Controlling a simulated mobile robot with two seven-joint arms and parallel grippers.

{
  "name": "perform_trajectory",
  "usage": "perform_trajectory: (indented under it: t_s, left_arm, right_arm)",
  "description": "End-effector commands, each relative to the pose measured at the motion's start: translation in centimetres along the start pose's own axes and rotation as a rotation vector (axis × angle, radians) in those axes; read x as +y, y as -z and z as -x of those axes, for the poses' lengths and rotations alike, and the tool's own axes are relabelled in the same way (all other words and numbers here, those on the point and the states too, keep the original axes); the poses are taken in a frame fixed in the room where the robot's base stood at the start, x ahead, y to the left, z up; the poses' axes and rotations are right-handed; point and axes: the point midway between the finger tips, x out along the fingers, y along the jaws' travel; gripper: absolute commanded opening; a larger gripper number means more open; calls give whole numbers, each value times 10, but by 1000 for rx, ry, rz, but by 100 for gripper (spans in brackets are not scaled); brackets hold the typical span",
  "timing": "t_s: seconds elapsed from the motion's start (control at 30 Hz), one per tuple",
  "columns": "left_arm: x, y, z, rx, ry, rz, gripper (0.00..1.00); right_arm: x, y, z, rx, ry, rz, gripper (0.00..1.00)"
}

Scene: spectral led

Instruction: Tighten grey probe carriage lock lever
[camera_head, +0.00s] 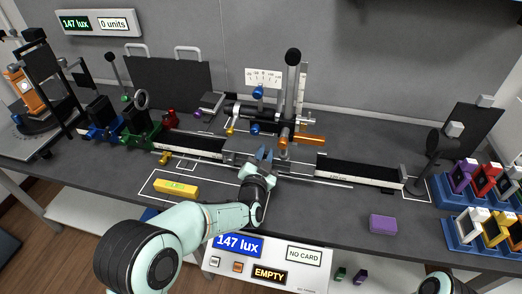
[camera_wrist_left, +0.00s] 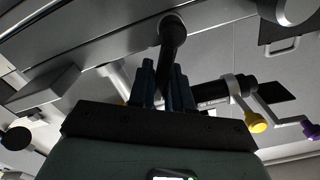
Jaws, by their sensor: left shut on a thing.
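My left gripper (camera_head: 265,154) reaches over the front of the bench to the middle of the optical rail, at the grey probe carriage (camera_head: 238,157). In the left wrist view its blue-grey fingers (camera_wrist_left: 166,80) are shut around a dark grey lever (camera_wrist_left: 172,34), which I take to be the lock lever. The lever's rounded end shows beyond the fingers, against the rail. Its lower part is hidden between the fingers. In the head view the gripper hides the lever. Only a piece of my right arm shows at the bottom right; its gripper is out of view.
A post with orange and blue knobs (camera_head: 286,138) stands just behind the gripper. A black rail section (camera_head: 358,172) runs to the right. A yellow block (camera_head: 176,188) and a purple block (camera_head: 383,224) lie on the bench. A lux display panel (camera_head: 268,262) is in front.

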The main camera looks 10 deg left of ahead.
Motion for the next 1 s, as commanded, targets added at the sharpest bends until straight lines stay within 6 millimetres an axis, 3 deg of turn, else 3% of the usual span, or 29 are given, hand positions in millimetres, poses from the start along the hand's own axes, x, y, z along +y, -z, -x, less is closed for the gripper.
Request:
perform_trajectory:
  t_s: [0.3, 0.8, 0.83, 1.0]
  left_arm:
    - [6, 0, 0, -1, -1, -102, 0]
    - [7, -1, 0, -1, -3, -118, 0]
    - [7, -1, 0, -1, -3, -118, 24]
    - [7, -1, 0, -1, -2, -117, 24]
  right_arm:
    - [0, -1, 4, -4, -2, -1, 56]
    - [0, -2, 4, -4, -2, -1, 56]
    - [0, -2, 4, -4, -2, -1, 56]
    - [0, -2, 4, -4, -2, -1, 56]
